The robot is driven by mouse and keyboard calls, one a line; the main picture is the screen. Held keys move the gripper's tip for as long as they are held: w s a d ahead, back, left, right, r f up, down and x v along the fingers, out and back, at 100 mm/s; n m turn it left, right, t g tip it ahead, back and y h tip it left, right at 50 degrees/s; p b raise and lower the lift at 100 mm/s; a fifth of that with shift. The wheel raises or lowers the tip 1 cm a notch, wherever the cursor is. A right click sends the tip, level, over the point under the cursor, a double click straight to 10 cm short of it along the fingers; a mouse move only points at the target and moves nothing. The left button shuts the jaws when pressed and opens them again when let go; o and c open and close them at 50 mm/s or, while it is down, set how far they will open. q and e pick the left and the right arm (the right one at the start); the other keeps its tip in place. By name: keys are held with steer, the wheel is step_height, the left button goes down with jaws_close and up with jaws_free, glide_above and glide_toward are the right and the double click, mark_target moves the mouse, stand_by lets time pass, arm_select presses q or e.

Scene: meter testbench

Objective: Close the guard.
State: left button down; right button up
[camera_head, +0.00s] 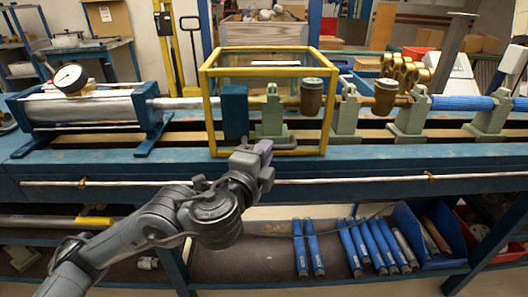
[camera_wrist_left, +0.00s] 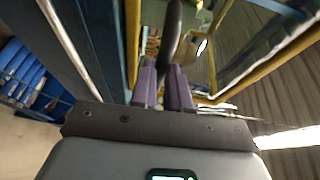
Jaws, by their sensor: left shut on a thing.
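The guard (camera_head: 265,71) is a yellow-framed box with clear panels, standing over the middle of the meter line on the blue bench. Its yellow frame also shows in the left wrist view (camera_wrist_left: 132,45). My left gripper (camera_head: 262,147) is at the guard's lower front bar. In the left wrist view its purple fingers (camera_wrist_left: 164,80) are shut on a dark curved bar (camera_wrist_left: 172,35), which looks like the guard's handle. My right gripper is not in view.
Inside the guard are a blue block (camera_head: 234,112) and a green clamp (camera_head: 271,115). A brass meter (camera_head: 312,97) stands at its right side. A pressure gauge (camera_head: 70,78) sits at the left. Blue pipes (camera_head: 313,248) lie on the shelf below. The bench front (camera_head: 400,157) is clear.

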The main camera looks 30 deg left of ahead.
arm_select(q)
steer(key=shift+w+f, duration=0.15)
steer(key=shift+f, duration=0.7)
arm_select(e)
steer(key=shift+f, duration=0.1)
arm_select(q)
steer(key=c, duration=1.1)
jaws_free()
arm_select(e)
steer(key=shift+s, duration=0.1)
arm_select(q)
steer(key=shift+s+r, duration=0.2)
steer(key=shift+r, duration=0.05)
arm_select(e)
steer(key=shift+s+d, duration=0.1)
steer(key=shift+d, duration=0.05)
arm_select(q)
steer(key=shift+d, duration=0.1)
